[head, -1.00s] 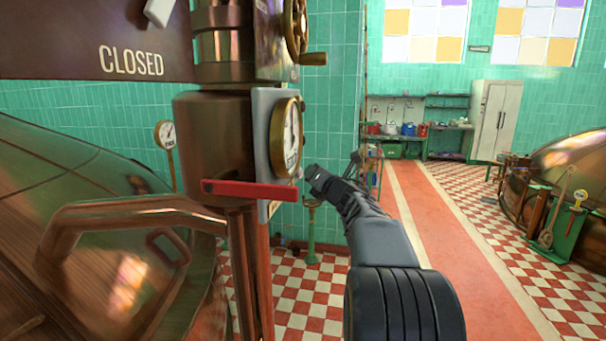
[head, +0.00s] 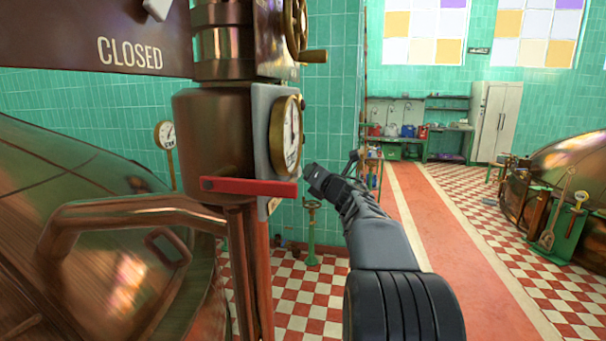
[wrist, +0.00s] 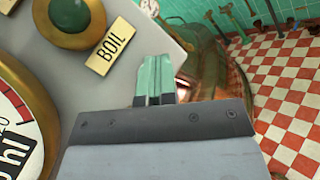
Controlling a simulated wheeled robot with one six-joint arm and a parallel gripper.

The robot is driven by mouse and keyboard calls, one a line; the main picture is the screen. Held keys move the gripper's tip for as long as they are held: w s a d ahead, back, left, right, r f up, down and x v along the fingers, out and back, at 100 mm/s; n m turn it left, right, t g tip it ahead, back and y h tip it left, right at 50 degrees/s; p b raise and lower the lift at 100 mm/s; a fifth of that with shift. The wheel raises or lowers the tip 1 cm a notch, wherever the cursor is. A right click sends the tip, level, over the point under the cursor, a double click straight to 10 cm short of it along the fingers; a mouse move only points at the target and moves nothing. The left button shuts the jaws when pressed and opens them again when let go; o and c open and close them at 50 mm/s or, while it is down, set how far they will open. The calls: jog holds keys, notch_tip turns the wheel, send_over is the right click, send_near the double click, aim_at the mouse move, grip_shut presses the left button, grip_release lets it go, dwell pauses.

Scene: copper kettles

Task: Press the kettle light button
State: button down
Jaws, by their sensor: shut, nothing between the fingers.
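My gripper (head: 312,176) is shut and empty, just right of the grey control panel (head: 262,125) on the copper column. The panel is nearly edge-on in the head view. In the wrist view my gripper's fingertips (wrist: 155,68) show in front of the panel near its edge, below and right of a yellow BOIL plate (wrist: 111,46). A round green button (wrist: 70,14) in a brass ring sits up and left of them, cut by the picture's top. I cannot tell whether the fingertips touch the panel. No button labelled as a light is readable.
A brass-rimmed gauge (head: 286,136) sticks out of the panel; it also shows at the left of the wrist view (wrist: 18,135). A red bar (head: 248,188) juts out below it. A large copper kettle (head: 90,265) fills the left. The red walkway (head: 450,240) at right is clear.

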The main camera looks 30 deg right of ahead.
jog(key=s+d, duration=0.4)
jog(key=shift+d, duration=0.2)
dwell(0.6)
jog(key=shift+s, duration=0.1)
